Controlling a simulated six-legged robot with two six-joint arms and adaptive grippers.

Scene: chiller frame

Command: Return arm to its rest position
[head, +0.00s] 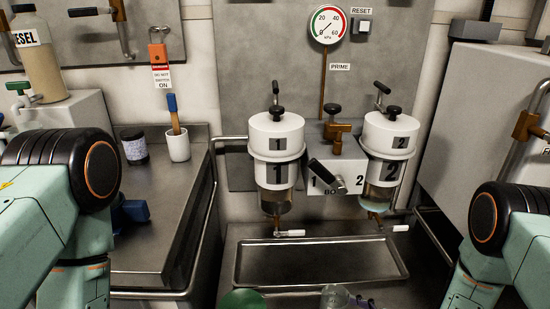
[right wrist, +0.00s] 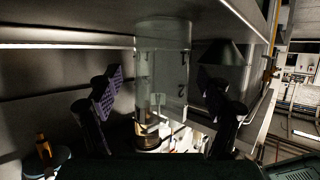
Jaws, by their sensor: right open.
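My right gripper (right wrist: 160,92) is open in the right wrist view, with a purple-padded finger on each side. A clear cylinder (right wrist: 162,65) shows in the gap between the fingers, with a darker band low on it. I cannot tell how far it is from the fingers. In the head view my right arm (head: 490,225) comes in from the right edge, and a small purple part (head: 362,301) shows at the bottom beside a clear jar (head: 334,296). My left arm (head: 75,190) comes in from the left; its gripper is out of view.
Filter housings 1 (head: 276,150) and 2 (head: 388,145) hang over a shallow metal tray (head: 320,283). A gauge (head: 328,24) is above. A side counter (head: 155,235) holds a white cup (head: 178,146) with a brush and a dark jar (head: 134,147). A grey cabinet (head: 480,110) stands right.

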